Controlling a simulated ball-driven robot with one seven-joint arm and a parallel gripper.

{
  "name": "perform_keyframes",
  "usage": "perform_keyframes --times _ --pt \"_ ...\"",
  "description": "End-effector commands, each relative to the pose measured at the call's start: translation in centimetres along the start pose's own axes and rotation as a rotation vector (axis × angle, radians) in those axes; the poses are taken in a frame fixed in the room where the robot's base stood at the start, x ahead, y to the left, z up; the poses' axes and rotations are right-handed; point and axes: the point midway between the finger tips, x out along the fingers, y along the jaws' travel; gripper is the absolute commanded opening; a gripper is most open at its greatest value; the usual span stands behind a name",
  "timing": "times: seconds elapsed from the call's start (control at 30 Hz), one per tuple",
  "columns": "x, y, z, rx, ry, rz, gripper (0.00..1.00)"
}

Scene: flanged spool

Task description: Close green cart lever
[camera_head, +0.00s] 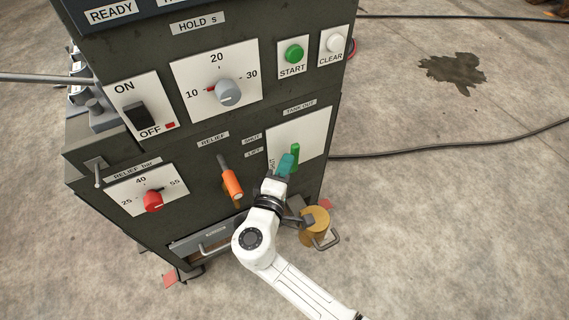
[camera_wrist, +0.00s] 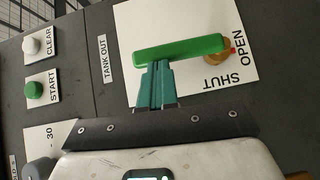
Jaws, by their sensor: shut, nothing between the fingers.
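The green lever (camera_head: 295,154) is on the white TANK OUT plate (camera_head: 313,133) at the lower right of the dark cabinet's front. In the wrist view the lever (camera_wrist: 180,50) is a long green bar reaching left from a brass pivot (camera_wrist: 215,66), with OPEN and SHUT lettering beside the pivot. In the head view it points upward. My gripper (camera_head: 288,160) has teal fingers, shut and empty. In the wrist view the fingertips (camera_wrist: 155,66) meet the lever's lower edge, near its free end; whether they touch it I cannot tell. In the head view they partly hide the lever.
An orange-handled relief lever (camera_head: 232,187) is left of my gripper. A red relief knob (camera_head: 153,201) is further left, and the green START button (camera_head: 293,54) is above. A brass-coloured cylinder (camera_head: 314,222) stands low beside my wrist. The floor to the right is mostly clear, with a cable (camera_head: 450,149).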

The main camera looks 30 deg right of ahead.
Motion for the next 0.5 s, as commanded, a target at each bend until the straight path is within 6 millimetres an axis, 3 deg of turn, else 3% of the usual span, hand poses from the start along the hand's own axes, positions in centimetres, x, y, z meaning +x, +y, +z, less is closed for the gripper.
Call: perform_keyframes --times 0.5 --pt "1.5 1.3 1.6 0.172 -0.003 -0.170 0.00"
